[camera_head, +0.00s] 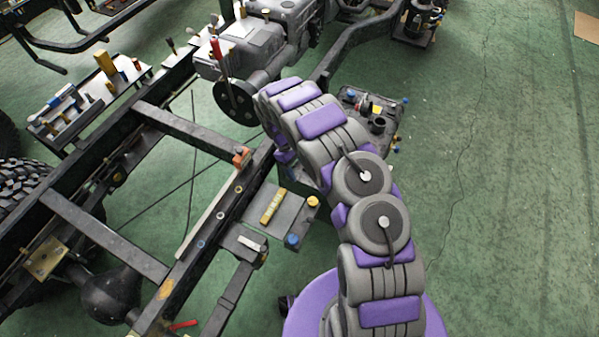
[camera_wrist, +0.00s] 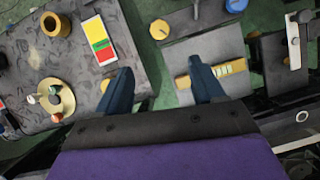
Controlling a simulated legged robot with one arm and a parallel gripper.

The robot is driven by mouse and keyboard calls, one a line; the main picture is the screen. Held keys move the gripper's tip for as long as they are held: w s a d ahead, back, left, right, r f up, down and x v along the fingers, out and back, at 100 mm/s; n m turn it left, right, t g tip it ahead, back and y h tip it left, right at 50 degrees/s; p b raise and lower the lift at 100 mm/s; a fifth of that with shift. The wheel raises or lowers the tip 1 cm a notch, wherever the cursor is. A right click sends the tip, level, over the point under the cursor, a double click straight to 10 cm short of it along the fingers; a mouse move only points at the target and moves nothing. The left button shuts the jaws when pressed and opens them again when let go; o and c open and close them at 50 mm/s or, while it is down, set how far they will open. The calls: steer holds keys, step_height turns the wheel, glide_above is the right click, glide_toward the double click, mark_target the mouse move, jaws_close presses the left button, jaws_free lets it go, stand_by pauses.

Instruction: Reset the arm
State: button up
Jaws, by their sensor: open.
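My arm (camera_head: 364,190) is grey and purple and rises from the bottom right of the head view, bending over toward the chassis frame. In the wrist view my gripper (camera_wrist: 160,82) shows as two dark blue fingers, spread apart with nothing between them. The fingers point at the gap between a dark block and a grey tray. In the head view the gripper is mostly hidden behind the arm.
The black chassis frame (camera_head: 105,237) fills the left side. A grey tray (camera_head: 262,238) with a yellow block is fixed to it. A dark block (camera_head: 350,99) with fittings stands beyond my arm; it fills the left of the wrist view (camera_wrist: 70,85). Green floor (camera_head: 510,200) is clear at right.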

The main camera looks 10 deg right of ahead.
stand_by(0.5)
steer(key=s+d+r+m, duration=0.2)
steer(key=s+d+r, duration=0.1)
steer(key=r, duration=0.6)
steer(key=s+d+r+m, duration=0.2)
steer(key=s+d+r, duration=0.15)
steer(key=r, duration=0.45)
steer(key=s+d+r+m, duration=0.15)
steer(key=s+r, duration=0.25)
steer(key=r, duration=0.5)
steer(key=s+a+r+m+y, duration=0.1)
steer(key=s+r, duration=0.2)
steer(key=s, duration=0.6)
steer(key=s+a+r+m+t+y+b, duration=0.1)
steer(key=s+r, duration=0.2)
steer(key=s, duration=0.7)
steer(key=s+a+r+m+y+b, duration=0.1)
steer(key=s+r, duration=0.2)
steer(key=s, duration=0.7)
steer(key=shift+t, duration=0.3)
steer(key=shift+r, duration=0.1)
